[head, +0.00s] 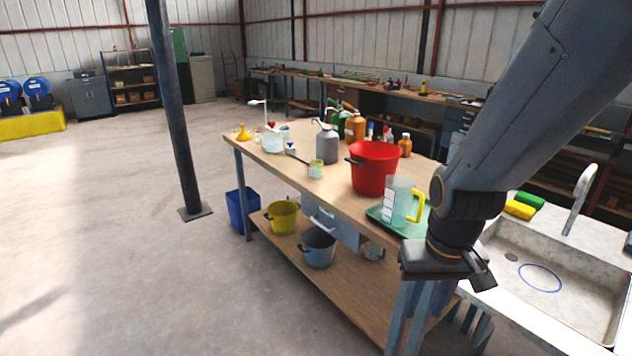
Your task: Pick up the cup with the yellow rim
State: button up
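A small pale green cup (316,169) with what looks like a yellowish rim stands upright on the wooden workbench (262,153), near its front edge. It is small in the head view, so the rim colour is hard to make out. A dark, long-handled tool (297,158) lies just left of it. My gripper (447,272) hangs at the lower right, in front of the bench's near end and well away from the cup. Its fingers are not clear enough to tell open from shut. I see nothing held in it.
A red pot (375,168) and a clear jug with a yellow handle (402,201), on a green tray (378,214), stand between my gripper and the cup. A grey can (327,145) stands behind the cup. A sink (560,280) is at right. Open floor lies left.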

aim_at(315, 169)
jog(key=k, duration=0.75)
jog(key=u, duration=1)
jog(key=i, duration=1)
jog(key=u, duration=0.5)
jog(key=i, duration=1)
jog(key=z, duration=1.15)
jog(key=i, duration=0.85)
jog(key=z, duration=0.9)
